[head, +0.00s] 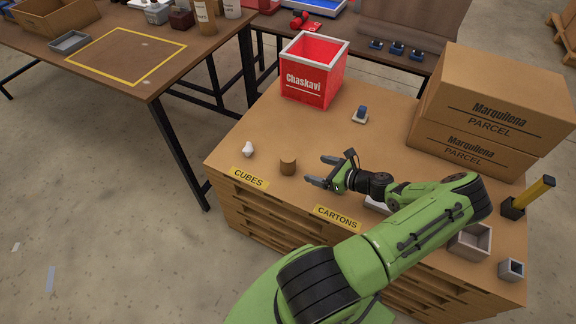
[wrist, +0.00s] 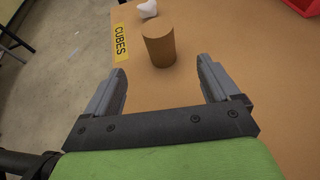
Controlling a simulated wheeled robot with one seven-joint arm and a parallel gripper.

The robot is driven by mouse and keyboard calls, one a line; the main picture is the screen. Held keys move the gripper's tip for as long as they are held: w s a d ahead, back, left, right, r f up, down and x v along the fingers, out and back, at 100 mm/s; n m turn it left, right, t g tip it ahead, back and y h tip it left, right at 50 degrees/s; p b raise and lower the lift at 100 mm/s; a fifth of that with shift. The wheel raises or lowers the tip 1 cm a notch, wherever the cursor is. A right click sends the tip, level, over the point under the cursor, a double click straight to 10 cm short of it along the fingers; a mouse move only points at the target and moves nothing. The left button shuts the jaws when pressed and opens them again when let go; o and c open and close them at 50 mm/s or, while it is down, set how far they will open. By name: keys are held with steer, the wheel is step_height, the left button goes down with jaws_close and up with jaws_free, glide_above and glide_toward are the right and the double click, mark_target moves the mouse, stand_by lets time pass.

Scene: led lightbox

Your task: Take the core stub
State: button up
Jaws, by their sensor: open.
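The core stub looks to be the short brown cylinder (head: 288,163) standing upright near the front left of the cardboard-coloured stand, behind the gap between the CUBES and CARTONS labels. It also shows in the wrist view (wrist: 159,46), just beyond the fingertips and roughly between their lines. My gripper (head: 318,171) is open and empty to the right of the cylinder in the head view, with its fingers pointing at it. The wrist view shows both fingers (wrist: 162,72) spread apart, with bare surface between them. They do not appear to touch the cylinder.
A small white object (head: 248,149) lies left of the cylinder. Parcel boxes (head: 497,105) fill the back right. Grey trays (head: 470,243) sit at the right front. The surface behind the cylinder is clear.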

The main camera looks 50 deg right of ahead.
mark_target(287, 161)
steer(key=b+x, duration=0.4)
steer(key=x, duration=1)
steer(key=shift+w+f, duration=0.2)
steer(key=shift+w, duration=0.05)
steer(key=shift+s+r, duration=0.1)
steer(key=shift+c, duration=0.6)
steer(key=c, duration=0.9)
